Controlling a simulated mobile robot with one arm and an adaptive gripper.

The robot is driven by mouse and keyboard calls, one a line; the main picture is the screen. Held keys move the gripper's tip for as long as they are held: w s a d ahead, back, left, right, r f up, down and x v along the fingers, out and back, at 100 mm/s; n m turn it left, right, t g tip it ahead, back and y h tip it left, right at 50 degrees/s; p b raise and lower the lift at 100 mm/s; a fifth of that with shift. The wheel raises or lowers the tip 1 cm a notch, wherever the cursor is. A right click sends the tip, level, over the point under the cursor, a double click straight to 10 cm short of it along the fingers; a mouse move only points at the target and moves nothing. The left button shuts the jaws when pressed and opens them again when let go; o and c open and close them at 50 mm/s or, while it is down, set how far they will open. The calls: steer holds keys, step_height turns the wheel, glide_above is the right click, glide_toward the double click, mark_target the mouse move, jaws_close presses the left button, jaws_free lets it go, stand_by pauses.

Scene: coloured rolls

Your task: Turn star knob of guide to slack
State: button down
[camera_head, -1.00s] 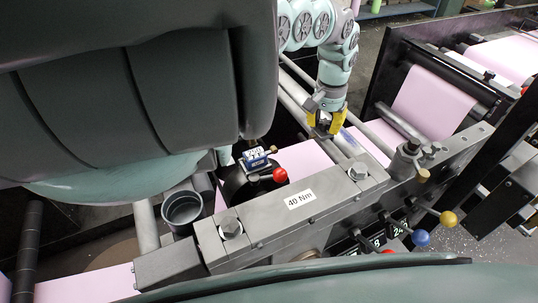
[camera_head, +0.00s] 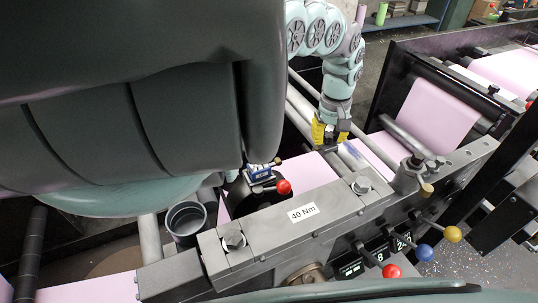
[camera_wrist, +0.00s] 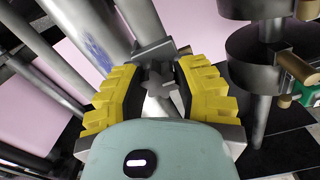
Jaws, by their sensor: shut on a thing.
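My gripper (camera_head: 329,142) points down over the rollers beyond the grey side beam in the head view. In the wrist view its yellow padded fingers (camera_wrist: 158,72) stand on both sides of a grey star knob (camera_wrist: 158,88) and are shut on it. The knob's lobes show between the pads; its lower part is hidden by my gripper's body. A grey block of the guide (camera_wrist: 155,50) sits just past the knob, beside a metal bar. In the head view the knob is hidden behind the fingers.
The pink web (camera_head: 305,170) runs under the rollers close to my gripper. The grey beam with a "40 Nm" label (camera_head: 303,212) lies in front. A grey cup (camera_head: 186,222) and red, blue and yellow ball levers (camera_head: 424,252) are nearby. Dark cylinders (camera_wrist: 255,60) stand right of the fingers.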

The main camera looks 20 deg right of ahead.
mark_target(328, 134)
stand_by(0.4)
steer(key=c, duration=0.6)
jaws_free()
steer(key=shift+r, duration=0.1)
step_height(328, 134, up, 12)
steer(key=shift+f, duration=0.1)
stand_by(0.5)
